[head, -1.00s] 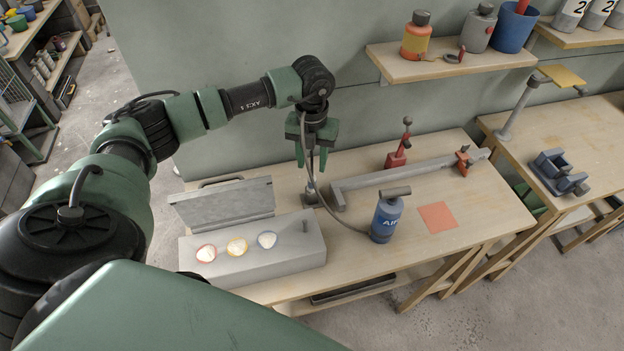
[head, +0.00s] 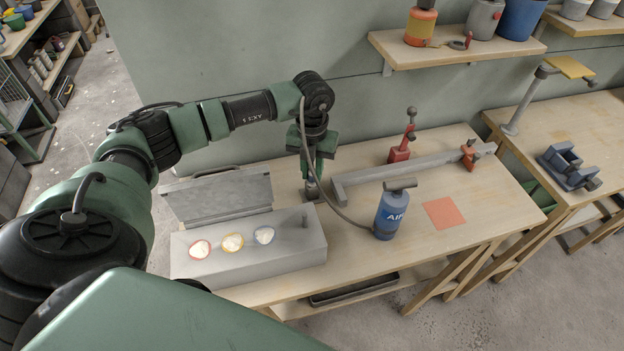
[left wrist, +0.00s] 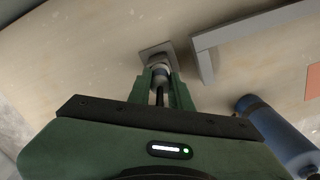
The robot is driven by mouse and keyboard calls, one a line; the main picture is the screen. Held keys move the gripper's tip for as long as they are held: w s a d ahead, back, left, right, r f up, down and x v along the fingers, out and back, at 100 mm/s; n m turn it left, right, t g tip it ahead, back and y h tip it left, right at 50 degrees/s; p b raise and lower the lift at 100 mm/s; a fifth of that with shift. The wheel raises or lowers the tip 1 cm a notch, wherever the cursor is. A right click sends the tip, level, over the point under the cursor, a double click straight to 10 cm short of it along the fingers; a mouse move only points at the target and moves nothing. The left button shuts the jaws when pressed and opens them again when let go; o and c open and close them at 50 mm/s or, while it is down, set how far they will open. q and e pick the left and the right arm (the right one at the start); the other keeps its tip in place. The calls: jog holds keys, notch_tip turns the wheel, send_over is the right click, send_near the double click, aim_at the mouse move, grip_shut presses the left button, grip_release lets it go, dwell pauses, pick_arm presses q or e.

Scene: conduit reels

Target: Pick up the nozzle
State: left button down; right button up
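The nozzle (left wrist: 160,73) is a small grey and dark upright piece on a square grey base plate on the workbench. A hose runs from near it to the blue air canister (head: 391,212). My left gripper (head: 313,180) points down over it. In the left wrist view the two green fingers (left wrist: 160,85) stand one on each side of the nozzle, apart, with a dark rod between them. Contact with the nozzle is not clear. In the head view the nozzle is mostly hidden by the fingers. My right gripper is not in view.
A grey box (head: 250,262) with three coloured-rim openings and a raised lid stands at left. A long grey bar (head: 400,178), a red clamp-like tool (head: 401,145) and an orange square (head: 444,213) lie to the right. A shelf (head: 465,55) hangs above.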

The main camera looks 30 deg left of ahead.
pick_arm(q)
jog(key=shift+r, duration=0.1)
jog(key=shift+r+p, duration=1)
jog(key=shift+r, duration=0.3)
jog(key=shift+r+p, duration=2.35)
jog(key=shift+r, duration=1.2)
jog(key=shift+r+p, duration=1.7)
jog(key=shift+r, duration=0.85)
